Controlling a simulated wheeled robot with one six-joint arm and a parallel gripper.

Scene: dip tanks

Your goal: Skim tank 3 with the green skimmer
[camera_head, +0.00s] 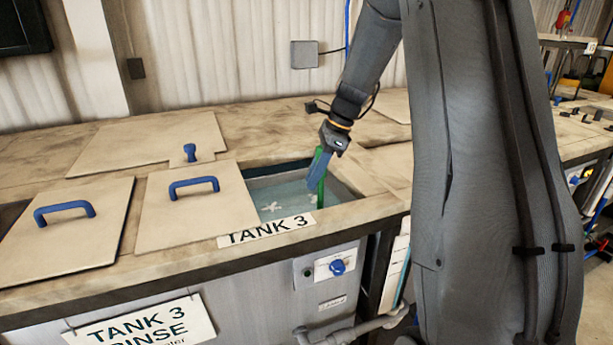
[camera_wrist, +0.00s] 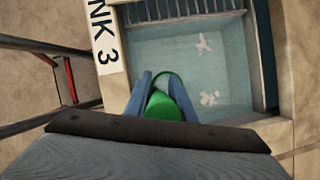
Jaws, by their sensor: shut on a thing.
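Tank 3 (camera_head: 284,190) is an open basin of pale water in the counter, and it also shows in the wrist view (camera_wrist: 165,55). White scraps (camera_head: 271,207) lie in or on the water; two patches (camera_wrist: 208,98) show in the wrist view. The green skimmer (camera_head: 318,183) stands nearly upright over the tank, its lower end reaching the water area. My gripper (camera_head: 316,170) is shut on it with blue fingers, and the skimmer also shows between them in the wrist view (camera_wrist: 165,105). Whether the skimmer's lower end is under water is hidden.
A lid with a blue handle (camera_head: 160,215) lies left of the opening, and another lid (camera_head: 100,250) lies farther left. A third lid (camera_head: 140,142) lies behind them. A "TANK 3" label (camera_head: 262,232) is on the front rim. A dark slotted grate (camera_wrist: 180,12) lines one tank side.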

